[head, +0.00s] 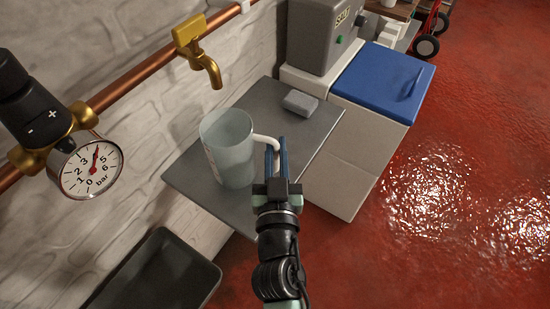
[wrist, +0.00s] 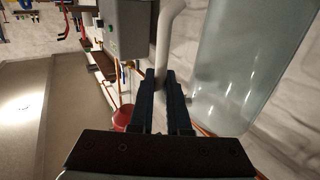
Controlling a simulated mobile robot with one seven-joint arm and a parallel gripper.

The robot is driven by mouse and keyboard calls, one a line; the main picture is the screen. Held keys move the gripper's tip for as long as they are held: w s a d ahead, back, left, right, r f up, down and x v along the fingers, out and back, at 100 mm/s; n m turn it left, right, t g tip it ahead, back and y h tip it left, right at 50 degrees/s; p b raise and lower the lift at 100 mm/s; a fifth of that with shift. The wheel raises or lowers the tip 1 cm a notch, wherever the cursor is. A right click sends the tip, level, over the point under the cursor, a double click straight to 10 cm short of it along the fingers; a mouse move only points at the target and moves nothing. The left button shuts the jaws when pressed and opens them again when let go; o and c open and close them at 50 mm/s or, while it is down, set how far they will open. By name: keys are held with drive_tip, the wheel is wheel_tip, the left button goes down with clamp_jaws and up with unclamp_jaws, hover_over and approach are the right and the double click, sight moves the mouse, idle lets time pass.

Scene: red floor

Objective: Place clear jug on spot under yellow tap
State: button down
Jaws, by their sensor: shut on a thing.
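The clear jug (head: 228,150) is upright at the grey shelf, its white handle (head: 266,139) facing my gripper. In the head view I cannot tell whether its base touches the shelf. My gripper (head: 276,158) is shut on the handle; the wrist view shows the handle (wrist: 165,40) between the fingers (wrist: 160,88) and the jug body (wrist: 245,65) at the right. The yellow tap (head: 206,66) is on the wall pipe, behind and above the jug. The jug stands in front of the spout, not clearly beneath it. No marked spot is visible on the shelf.
A grey block (head: 300,103) lies on the grey shelf (head: 262,98) behind the jug. A blue-lidded white box (head: 383,80) and a grey machine (head: 325,38) stand at the right. A pressure gauge (head: 92,168) is at the left, a dark tray (head: 160,275) below. Red floor at right is open.

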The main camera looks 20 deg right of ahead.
drive_tip(key=shift+f, duration=0.8)
drive_tip(key=shift+f+b, duration=0.15)
drive_tip(key=shift+b, duration=0.2)
drive_tip(key=c, duration=0.9)
unclamp_jaws()
drive_tip(key=shift+r+p, duration=0.25)
drive_tip(key=shift+p, duration=0.05)
drive_tip(key=b+v, duration=0.3)
drive_tip(key=v, duration=0.9)
drive_tip(key=shift+b, duration=0.3)
